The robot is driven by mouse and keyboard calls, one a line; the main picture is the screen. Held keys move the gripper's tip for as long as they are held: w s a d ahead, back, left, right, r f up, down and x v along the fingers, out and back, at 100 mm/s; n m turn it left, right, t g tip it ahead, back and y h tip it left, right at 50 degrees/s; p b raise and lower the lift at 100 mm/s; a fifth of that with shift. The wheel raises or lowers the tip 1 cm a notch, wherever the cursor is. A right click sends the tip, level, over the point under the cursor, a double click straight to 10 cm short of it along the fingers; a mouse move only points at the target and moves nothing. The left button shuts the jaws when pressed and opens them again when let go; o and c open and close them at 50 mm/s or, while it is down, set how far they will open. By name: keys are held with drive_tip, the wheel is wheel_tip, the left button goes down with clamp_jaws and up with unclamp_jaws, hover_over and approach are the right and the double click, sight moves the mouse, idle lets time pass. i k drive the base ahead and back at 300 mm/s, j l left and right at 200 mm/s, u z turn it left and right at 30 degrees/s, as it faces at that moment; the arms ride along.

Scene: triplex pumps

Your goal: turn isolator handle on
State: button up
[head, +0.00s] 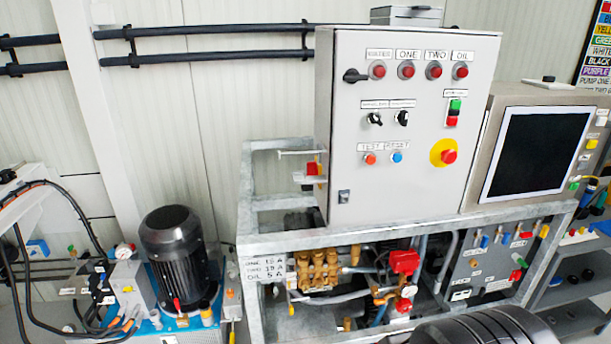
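A grey control cabinet (418,190) stands on a galvanised frame in the middle of the head view. A black rotary handle (355,76) sits at the upper left of its door, beside a row of red lamps. It looks roughly horizontal; its label is too small to read. A red part (312,169) on a grey bracket sticks out at the cabinet's left side; I cannot tell what it is. My gripper is not in view.
A red mushroom button on a yellow disc (444,152) and smaller switches are on the door. A dark screen (537,150) is to the right. A black motor (175,250) stands at left. Brass pump parts (318,268) and a black ribbed shape (485,328) are below.

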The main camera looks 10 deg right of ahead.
sight(311, 166)
drive_tip(key=i+j, duration=0.9)
drive_tip(key=i+l+z, duration=0.05)
drive_tip(key=i, duration=0.1)
